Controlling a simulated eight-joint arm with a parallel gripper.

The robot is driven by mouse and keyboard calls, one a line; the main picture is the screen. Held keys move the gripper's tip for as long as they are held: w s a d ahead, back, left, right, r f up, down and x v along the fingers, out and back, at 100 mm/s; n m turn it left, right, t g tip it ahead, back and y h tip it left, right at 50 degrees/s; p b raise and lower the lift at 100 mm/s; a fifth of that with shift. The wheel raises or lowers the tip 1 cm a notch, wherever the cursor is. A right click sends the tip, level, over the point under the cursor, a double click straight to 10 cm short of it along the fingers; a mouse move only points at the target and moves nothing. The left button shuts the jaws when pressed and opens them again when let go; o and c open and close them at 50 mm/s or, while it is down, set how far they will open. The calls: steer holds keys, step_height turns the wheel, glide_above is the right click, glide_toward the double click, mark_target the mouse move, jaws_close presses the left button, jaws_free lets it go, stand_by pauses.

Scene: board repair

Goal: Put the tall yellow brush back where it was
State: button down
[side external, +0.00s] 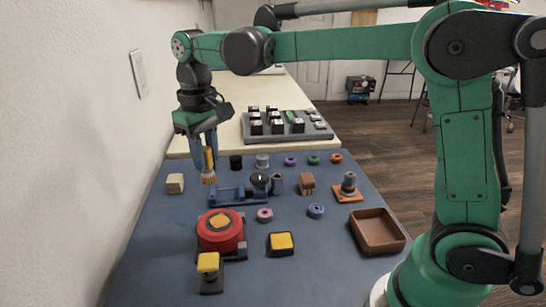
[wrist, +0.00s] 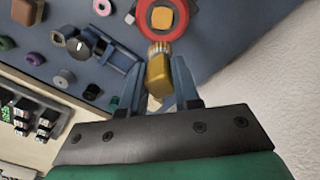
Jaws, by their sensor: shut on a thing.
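The tall yellow brush (side external: 208,168) is between the blue fingers of my gripper (side external: 206,158), upright in the side external view. Its lower end hangs close to the left end of a blue fixture (side external: 230,195); whether it touches anything below is unclear. In the wrist view the brush (wrist: 158,76) shows between the two fingers of my gripper (wrist: 157,82), with its pale bristle end pointing away from the palm. The fingers are shut on it and partly hide its sides.
A red round part with a yellow top (side external: 220,232) stands in front of the brush. A beige block (side external: 175,183) is to its left. Coloured rings, a brown tray (side external: 377,231) and a grey key panel (side external: 287,127) are further right or behind. The white wall is close on the left.

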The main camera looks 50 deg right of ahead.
steer(key=s+d+r+m, duration=0.3)
steer(key=s+d, duration=0.3)
steer(key=s, duration=0.3)
steer(key=s+d+r+m, duration=0.25)
steer(key=s+d, duration=0.35)
steer(key=s, duration=0.3)
step_height(320, 180, down, 19)
steer(key=shift+w+a+f, duration=0.1)
steer(key=shift+f, duration=0.05)
steer(key=shift+f, duration=0.1)
steer(key=c, duration=0.6)
jaws_free()
steer(key=shift+c, duration=0.2)
